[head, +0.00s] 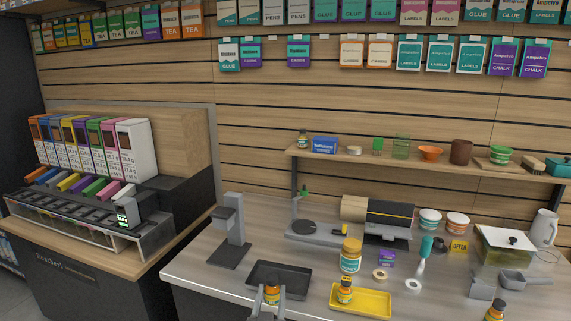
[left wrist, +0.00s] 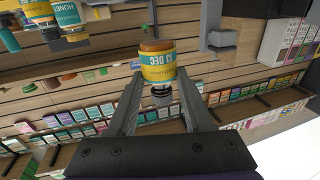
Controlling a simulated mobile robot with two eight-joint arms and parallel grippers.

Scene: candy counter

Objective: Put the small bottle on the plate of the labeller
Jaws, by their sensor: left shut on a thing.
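My left gripper (head: 272,293) is shut on a small bottle with an orange and yellow label (head: 271,294), at the front edge of the dark tray. In the left wrist view the bottle (left wrist: 157,72) sits between the fingertips (left wrist: 160,85), with its dark cap towards the palm. A grey stand with a flat dark base plate (head: 229,256) stands behind and to the left. I cannot tell for sure which is the labeller; both plates look empty. My right gripper is not in view.
A dark tray (head: 297,272) lies by the gripper; a yellow tray (head: 375,303) with another small bottle (head: 345,288) is to its right. The counter around the grey stand is clear.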

